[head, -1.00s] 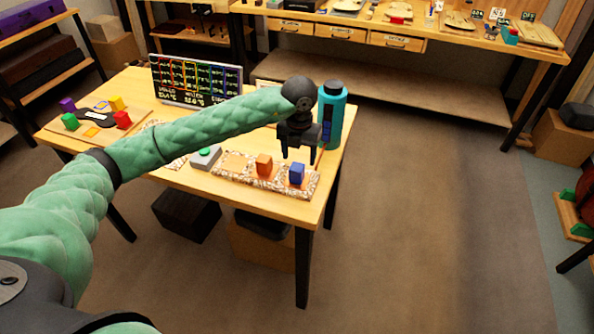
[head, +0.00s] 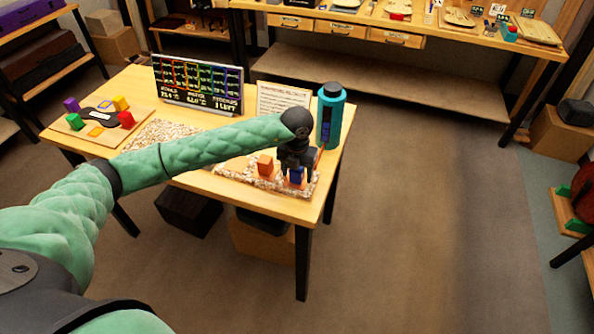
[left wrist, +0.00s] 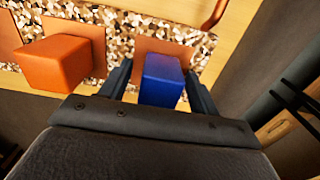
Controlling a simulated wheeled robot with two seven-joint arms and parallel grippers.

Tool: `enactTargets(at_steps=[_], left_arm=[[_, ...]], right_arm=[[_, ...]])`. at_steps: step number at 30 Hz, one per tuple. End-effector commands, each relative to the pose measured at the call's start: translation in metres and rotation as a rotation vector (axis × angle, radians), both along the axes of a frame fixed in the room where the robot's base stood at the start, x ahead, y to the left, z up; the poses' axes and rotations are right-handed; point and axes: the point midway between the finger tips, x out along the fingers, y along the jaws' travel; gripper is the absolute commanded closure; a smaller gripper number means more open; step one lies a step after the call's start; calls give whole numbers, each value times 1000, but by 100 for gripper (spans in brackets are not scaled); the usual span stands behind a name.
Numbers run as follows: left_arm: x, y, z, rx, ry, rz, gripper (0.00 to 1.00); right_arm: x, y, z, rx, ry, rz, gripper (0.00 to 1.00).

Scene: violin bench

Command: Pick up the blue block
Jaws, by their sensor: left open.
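The blue block (head: 296,176) sits near the right end of the speckled strip, at the table's front right corner. In the left wrist view the blue block (left wrist: 161,80) stands on an orange-brown square (left wrist: 175,48), between my two fingers. My left gripper (head: 297,170) is open and pointing down around the block, and hides part of it in the head view. It also shows in the left wrist view (left wrist: 158,88), with one finger on each side of the block. I cannot tell whether either finger touches it. My right gripper is not in view.
An orange block (head: 265,165) stands just left of the blue one, also seen in the left wrist view (left wrist: 57,63). A teal bottle (head: 331,115) stands behind my gripper. A display board (head: 198,84) and a paper sign (head: 283,102) stand at the back.

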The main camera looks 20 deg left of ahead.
Motion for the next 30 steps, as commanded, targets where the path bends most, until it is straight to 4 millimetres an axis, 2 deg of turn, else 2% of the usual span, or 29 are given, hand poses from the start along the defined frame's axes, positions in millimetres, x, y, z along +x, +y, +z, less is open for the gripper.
enactTargets(at_steps=[8,15,16,28,30], left_arm=[[0,0,-2,0,0,0,38],[0,0,-2,0,-1,0,83],[0,0,-2,0,-1,0,86],[1,0,2,0,-3,0,86],[1,0,6,-1,-4,1,86]], right_arm=[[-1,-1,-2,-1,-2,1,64],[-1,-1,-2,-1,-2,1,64],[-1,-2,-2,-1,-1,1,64],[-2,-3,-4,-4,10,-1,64],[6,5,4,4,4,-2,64]])
